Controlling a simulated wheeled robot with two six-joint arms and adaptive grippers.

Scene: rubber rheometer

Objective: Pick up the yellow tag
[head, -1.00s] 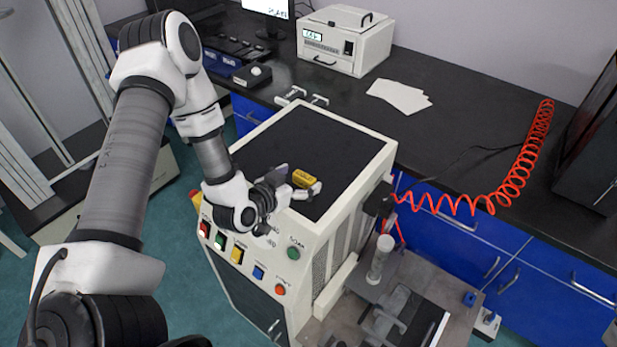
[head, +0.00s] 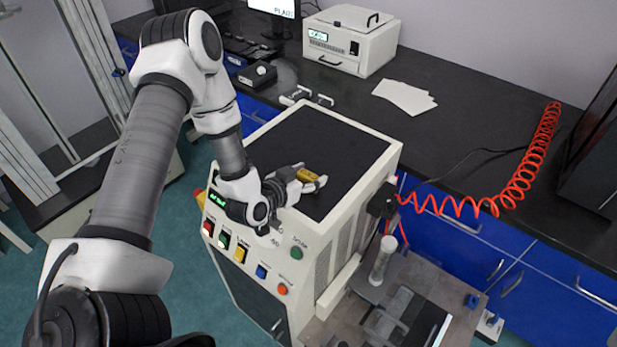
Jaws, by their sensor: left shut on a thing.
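The yellow tag (head: 307,175) is a small yellow block in the head view, over the near part of the machine's black top. My left gripper (head: 312,181) is shut on the tag, with its fingers on either side of it. I cannot tell whether the tag touches the black top or is a little above it. My right gripper is not in view.
The white machine (head: 392,160) has colored buttons on its front panel. A red coiled hose (head: 522,180) hangs at the right. A white oven-like box (head: 350,40) and white papers (head: 404,97) rest on the black bench (head: 470,110).

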